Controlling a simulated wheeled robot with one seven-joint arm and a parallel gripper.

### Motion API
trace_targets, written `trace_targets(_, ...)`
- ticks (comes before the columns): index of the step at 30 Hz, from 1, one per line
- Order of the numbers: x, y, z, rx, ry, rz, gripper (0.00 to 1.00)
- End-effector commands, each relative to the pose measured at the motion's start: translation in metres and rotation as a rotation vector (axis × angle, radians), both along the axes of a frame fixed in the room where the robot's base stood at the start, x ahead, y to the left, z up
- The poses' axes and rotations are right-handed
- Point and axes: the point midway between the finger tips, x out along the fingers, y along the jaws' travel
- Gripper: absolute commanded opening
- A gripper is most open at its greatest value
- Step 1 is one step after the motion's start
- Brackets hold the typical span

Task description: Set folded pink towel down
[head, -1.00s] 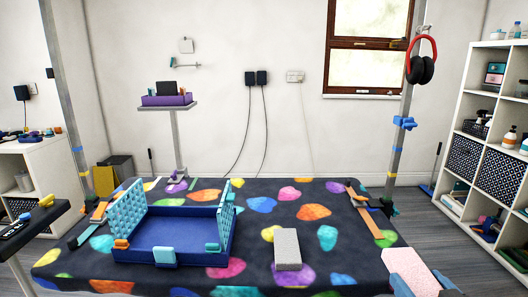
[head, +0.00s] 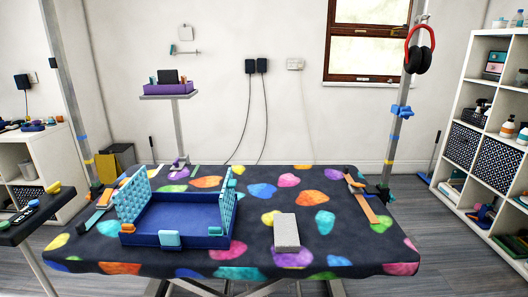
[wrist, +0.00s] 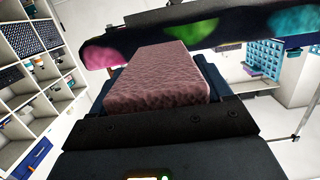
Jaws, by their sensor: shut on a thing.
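The folded pink towel (wrist: 155,82) shows in the wrist view as a thick, textured pink block. My gripper (wrist: 165,72) is shut on it, with dark jaws along its sides. The towel's far end points toward the side of the grooming table (wrist: 235,35), which crosses the top of the wrist view. I cannot tell the gap between towel and table. Neither the towel nor my gripper is in the head view. There the table (head: 345,245) has a dark cover with coloured spots.
A blue tray (head: 190,242) with teal lattice sides stands on the table's left half. A grey block (head: 286,230) lies right of centre. An orange strip (head: 365,207) lies near the right edge. The front right has free room. A shelf unit (head: 472,80) stands at the right.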

Motion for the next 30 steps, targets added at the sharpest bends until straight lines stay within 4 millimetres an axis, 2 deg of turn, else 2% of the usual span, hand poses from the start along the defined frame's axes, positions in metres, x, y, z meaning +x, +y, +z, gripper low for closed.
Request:
trace_targets(1,-0.008,0.006,-0.013,-0.004,0.004,0.005,0.45)
trace_targets(3,-0.017,0.01,-0.025,-0.009,0.002,0.006,0.45)
trace_targets(6,-0.024,0.013,-0.035,-0.014,-0.003,0.006,0.45)
trace_targets(16,-0.025,0.013,-0.036,-0.015,-0.006,0.004,0.45)
trace_targets(20,-0.011,0.007,-0.017,-0.006,-0.012,0.002,0.45)
trace_targets(24,0.01,-0.006,0.019,0.005,-0.014,0.002,0.45)
trace_targets(30,0.028,-0.023,0.063,0.01,-0.012,0.005,0.45)
